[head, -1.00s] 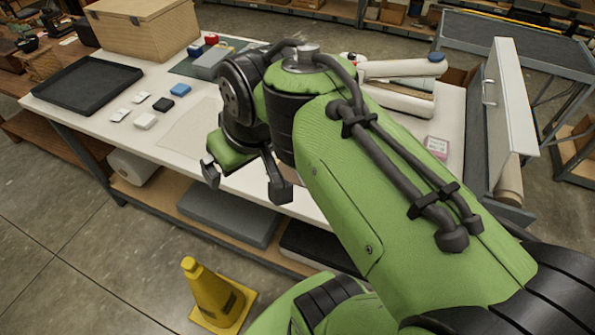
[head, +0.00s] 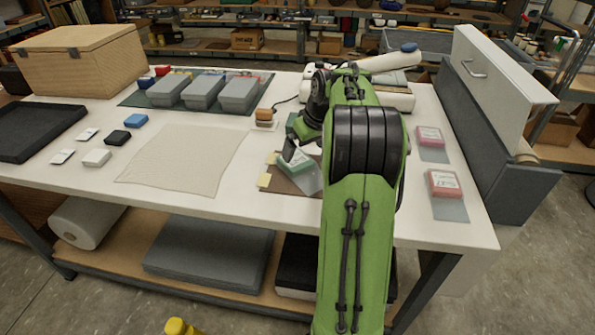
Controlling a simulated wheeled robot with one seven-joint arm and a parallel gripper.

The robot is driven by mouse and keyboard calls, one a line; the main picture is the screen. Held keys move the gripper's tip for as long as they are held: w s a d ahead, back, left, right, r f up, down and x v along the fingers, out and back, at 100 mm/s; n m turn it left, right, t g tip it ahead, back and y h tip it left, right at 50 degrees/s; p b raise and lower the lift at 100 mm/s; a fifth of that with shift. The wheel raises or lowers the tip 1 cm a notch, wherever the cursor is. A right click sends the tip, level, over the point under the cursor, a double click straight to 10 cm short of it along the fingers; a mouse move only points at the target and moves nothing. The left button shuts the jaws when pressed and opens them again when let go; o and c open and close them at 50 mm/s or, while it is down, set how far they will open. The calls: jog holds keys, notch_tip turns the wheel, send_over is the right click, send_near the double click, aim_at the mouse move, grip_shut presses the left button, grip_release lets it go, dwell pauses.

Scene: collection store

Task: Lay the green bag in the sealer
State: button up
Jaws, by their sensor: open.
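The green bag (head: 307,180), a clear pouch with a green-edged block in it, lies on a brown board on the table, partly hidden by my arm. My gripper (head: 297,150) is open and low at the bag's far side. One dark finger shows close to the bag; the other is mostly hidden, and I cannot tell whether they touch it. The sealer (head: 398,98), a white long device with a raised arm and a blue knob, stands behind my arm at the back right of the table. Its near left part is hidden.
The brown board (head: 285,186) has yellow tabs at its left. Two pink-topped bags (head: 445,187) lie right of my arm, beside a grey and white upright unit (head: 500,75). Grey boxes (head: 203,91) stand behind. A beige cloth (head: 183,160) lies flat at the left.

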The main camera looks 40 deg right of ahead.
aim_at(298, 160)
jog(key=b+x, duration=0.2)
jog(key=x, duration=0.4)
jog(key=shift+w+a+r+b, duration=0.1)
jog(key=shift+w+a+b, duration=0.1)
jog(key=shift+b, duration=0.1)
jog(key=shift+s+r, duration=0.1)
jog(key=shift+r, duration=0.05)
jog(key=c, duration=1)
notch_tip(298, 160, up, 10)
jog(key=p, duration=0.5)
jog(key=shift+r, duration=0.1)
